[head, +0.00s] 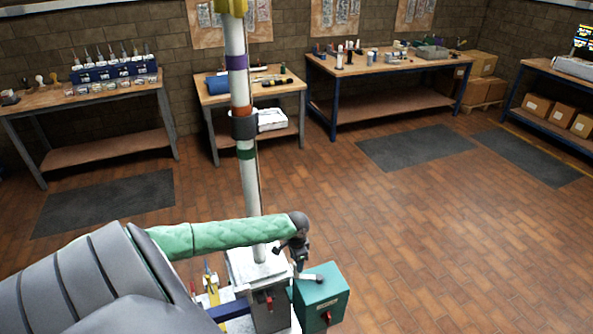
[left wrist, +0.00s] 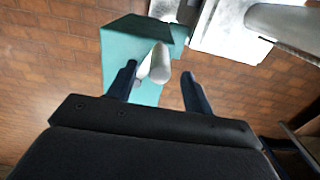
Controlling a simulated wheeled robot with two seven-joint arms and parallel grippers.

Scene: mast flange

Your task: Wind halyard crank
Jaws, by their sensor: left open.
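The white mast (head: 246,185) with coloured bands stands upright on a pale base block (head: 258,268). A teal box (head: 321,294) sits to the right of the base, and it also shows in the left wrist view (left wrist: 118,48). A pale crank (head: 309,278) shows above the teal box. My left gripper (head: 301,264) is over it, pointing down. In the left wrist view the crank's rounded grey grip (left wrist: 160,64) shows between the two dark, spread fingers of my left gripper (left wrist: 160,70). I cannot tell whether either finger touches it. My right gripper is not in view.
Workbenches with tools stand along the back wall: a left one (head: 107,87), a middle one (head: 222,97) and a right one (head: 377,67). Dark mats (head: 414,147) lie on the brick floor. The floor right of the teal box is clear.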

